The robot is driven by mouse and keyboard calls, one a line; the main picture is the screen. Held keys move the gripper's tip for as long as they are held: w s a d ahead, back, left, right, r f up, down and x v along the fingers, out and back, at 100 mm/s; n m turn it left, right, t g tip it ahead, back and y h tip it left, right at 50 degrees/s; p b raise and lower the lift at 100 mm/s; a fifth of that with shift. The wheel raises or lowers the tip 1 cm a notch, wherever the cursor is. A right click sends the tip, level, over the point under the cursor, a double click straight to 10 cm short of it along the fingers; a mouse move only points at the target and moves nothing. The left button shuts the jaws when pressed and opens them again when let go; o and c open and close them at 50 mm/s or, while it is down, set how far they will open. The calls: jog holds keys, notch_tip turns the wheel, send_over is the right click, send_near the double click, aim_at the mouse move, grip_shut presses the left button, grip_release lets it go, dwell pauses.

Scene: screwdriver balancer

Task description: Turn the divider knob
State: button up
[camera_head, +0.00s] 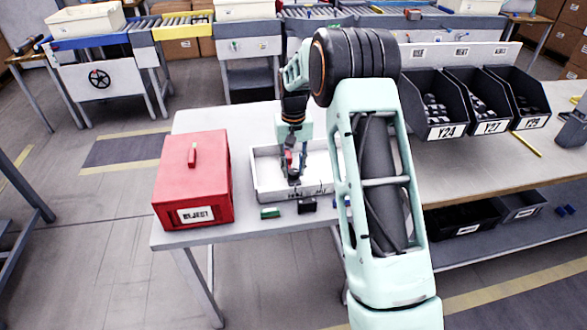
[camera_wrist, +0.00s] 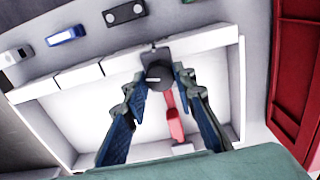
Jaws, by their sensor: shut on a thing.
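A dark round divider knob (camera_wrist: 158,74) with a white line on its top shows in the wrist view, by the wall of a white tray (camera_wrist: 75,78). A red bar (camera_wrist: 174,118) extends from beside the knob into the tray. My gripper (camera_wrist: 161,84) has a fingertip on each side of the knob and is shut on it. In the head view my gripper (camera_head: 292,174) reaches down into the white tray (camera_head: 262,192) near its front wall.
A red box (camera_head: 195,188) labelled REJECT stands left of the tray. A green block (camera_head: 270,213), a black block (camera_head: 307,205) and a blue block (camera_wrist: 66,35) lie in front of the tray. Black labelled bins (camera_head: 438,105) stand at the right. My arm hides the tray's right side.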

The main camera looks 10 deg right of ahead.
aim_at(293, 171)
jog(key=n, duration=0.3)
jog(key=shift+r+n, duration=0.1)
jog(key=shift+n, duration=2.1)
jog(key=shift+w, duration=0.1)
jog(key=o, duration=1.2)
jog(key=shift+c, duration=0.2)
notch_tip(293, 171, up, 12)
